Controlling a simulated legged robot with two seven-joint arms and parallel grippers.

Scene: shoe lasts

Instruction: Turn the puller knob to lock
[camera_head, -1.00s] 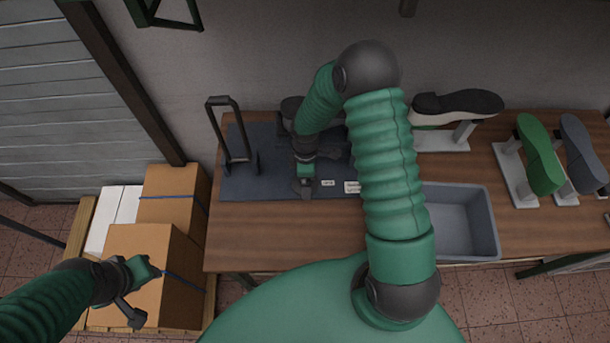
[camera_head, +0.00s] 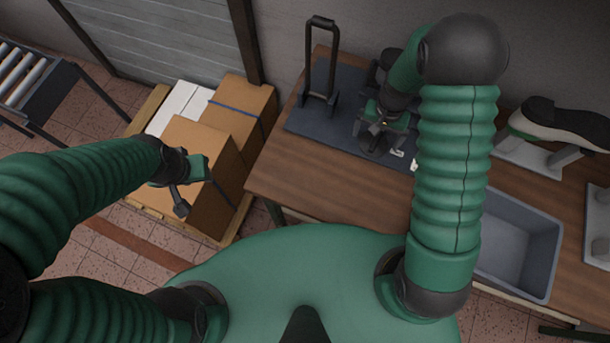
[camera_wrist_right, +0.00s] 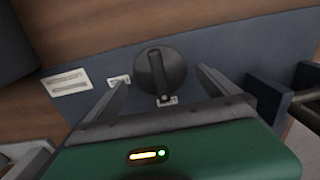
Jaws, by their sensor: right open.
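The puller knob (camera_wrist_right: 160,72) is a dark round dial with a raised bar across it, in the middle of the right wrist view. My right gripper (camera_wrist_right: 164,77) is open, with one finger to the left of the knob and one to the right. I see gaps between the knob and both fingers. In the head view my right gripper (camera_head: 380,138) is over the dark blue base plate (camera_head: 335,140), and the knob is mostly hidden there. My left gripper (camera_head: 187,190) hangs in front of the cardboard boxes, away from the bench, and its opening is unclear.
A dark upright handle frame (camera_head: 322,65) stands on the plate, left of my right gripper. White labels (camera_wrist_right: 67,82) lie left of the knob. A grey bin (camera_head: 515,245) and a shoe on a stand (camera_head: 560,125) are to the right. Cardboard boxes (camera_head: 205,150) stand left of the bench.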

